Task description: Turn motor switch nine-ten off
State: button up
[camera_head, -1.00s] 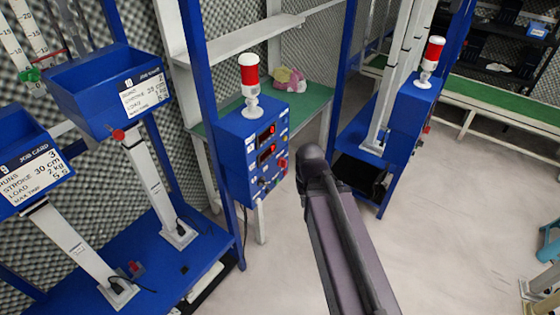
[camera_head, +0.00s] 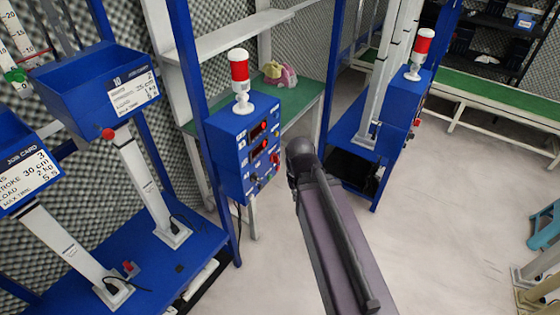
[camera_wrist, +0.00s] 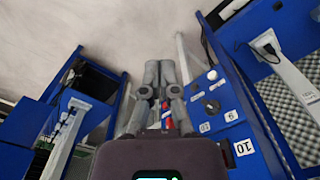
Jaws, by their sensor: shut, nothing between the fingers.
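A blue control box (camera_head: 228,150) stands right of the twin rigs in the head view. Its front has two red-lit displays (camera_head: 260,146), small labels, knobs and a red button (camera_head: 275,159). In the wrist view, a blue panel beside the fingers carries a round dark-and-white knob (camera_wrist: 212,104) and labels 9 (camera_wrist: 231,115) and 10 (camera_wrist: 205,127). I cannot tell the switch's position. My gripper (camera_wrist: 166,66) is shut and empty, left of that panel and apart from the knob. In the head view my arm is right of the box and my fingertips are hidden.
A red-and-white lamp (camera_head: 240,80) stands on the box. Blue bins with job cards (camera_head: 133,95) are at the left. A second rig with a blue box (camera_head: 405,98) stands behind to the right. Grey floor (camera_head: 440,220) is open at the right.

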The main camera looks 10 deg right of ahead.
jog(key=o, duration=0.7)
jog(key=shift+f, duration=0.2)
jog(key=shift+c, duration=0.2)
jog(key=shift+w+a+f+b, duration=0.1)
jog(key=shift+w+f+b, duration=0.15)
jog(key=shift+b, duration=0.25)
jog(key=n+t+y+b, duration=0.9)
jog(key=t+y+b, duration=0.4)
jog(key=b, duration=1.4)
send_near(278, 163)
notch_tip(278, 163, up, 3)
jog(key=s+d, duration=0.2)
jog(key=d, duration=0.1)
jog(key=shift+s, duration=0.15)
jog(key=shift+a, duration=0.2)
jog(key=shift+f+x, duration=0.15)
jog(key=shift+x, duration=3.25)
jog(key=shift+f+x, duration=0.15)
jog(key=shift+x, duration=3.2)
